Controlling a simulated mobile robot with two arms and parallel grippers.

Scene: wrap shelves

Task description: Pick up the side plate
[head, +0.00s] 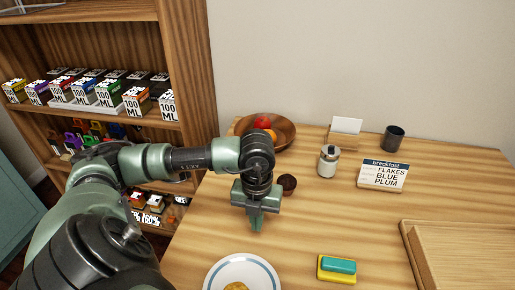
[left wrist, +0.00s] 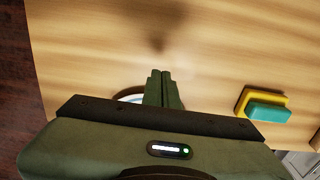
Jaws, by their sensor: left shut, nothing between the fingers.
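The side plate (head: 268,273) is white with a blue ring and lies on the wooden table near the bottom edge of the head view. A golden-brown piece of food (head: 236,286) lies on it. In the left wrist view only a bit of its rim (left wrist: 130,97) shows; my gripper hides the rest. My left gripper (head: 256,228) points down above the table, beyond the plate in the head view. Its fingers are together and empty, also in the left wrist view (left wrist: 160,74). My right gripper is in neither view.
A yellow and teal sponge (head: 337,267) lies right of the plate, and a wooden tray (head: 409,250) at the far right. A dark muffin-like item (head: 288,184), fruit bowl (head: 283,130), jar (head: 328,162), breakfast sign (head: 383,175) and dark cup (head: 393,138) stand farther back.

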